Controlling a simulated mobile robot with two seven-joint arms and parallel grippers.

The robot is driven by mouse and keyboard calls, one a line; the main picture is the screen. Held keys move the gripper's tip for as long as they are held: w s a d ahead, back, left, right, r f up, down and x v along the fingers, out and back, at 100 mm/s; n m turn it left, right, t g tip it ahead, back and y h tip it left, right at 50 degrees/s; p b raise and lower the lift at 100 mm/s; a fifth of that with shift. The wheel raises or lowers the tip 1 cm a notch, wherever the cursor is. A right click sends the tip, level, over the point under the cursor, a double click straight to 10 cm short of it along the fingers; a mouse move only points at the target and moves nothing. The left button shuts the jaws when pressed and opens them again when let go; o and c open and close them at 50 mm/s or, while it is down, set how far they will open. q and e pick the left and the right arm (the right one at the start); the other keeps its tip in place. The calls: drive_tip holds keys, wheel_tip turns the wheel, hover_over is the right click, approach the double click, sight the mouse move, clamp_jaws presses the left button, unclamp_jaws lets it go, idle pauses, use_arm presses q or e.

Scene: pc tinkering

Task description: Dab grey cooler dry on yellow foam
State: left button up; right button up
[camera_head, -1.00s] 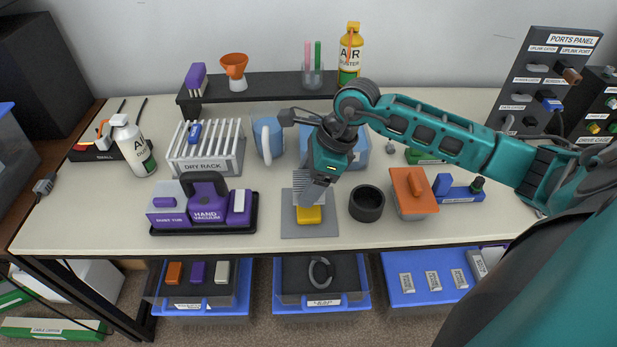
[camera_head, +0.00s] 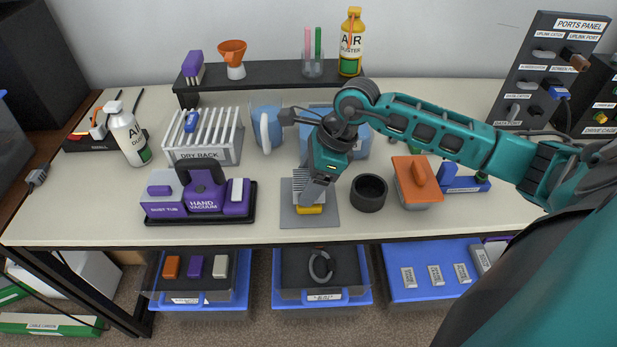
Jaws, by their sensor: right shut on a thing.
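The grey cooler (camera_head: 299,185) is a finned block in my right gripper (camera_head: 312,190), which is shut on it. It is above the yellow foam (camera_head: 309,209) and covers most of it; only the front strip of the foam shows. I cannot tell for sure whether cooler and foam touch. The foam lies on a flat grey mat (camera_head: 325,218) near the table's front edge. My right arm reaches in from the right and hides part of the area behind the cooler. My left gripper is not in view.
A dark round cup (camera_head: 368,194) stands just right of the mat, with an orange-lidded container (camera_head: 416,180) beyond it. The purple hand vacuum set (camera_head: 203,199) is to the left. The dry rack (camera_head: 203,138) and a blue jug (camera_head: 268,128) stand behind.

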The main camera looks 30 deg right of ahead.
sight(308, 179)
drive_tip(key=shift+f+b, duration=0.4)
idle(0.6)
idle(0.8)
drive_tip(key=shift+r, duration=0.15)
drive_tip(key=shift+r+p, duration=2.3)
drive_tip(key=shift+r, duration=1.15)
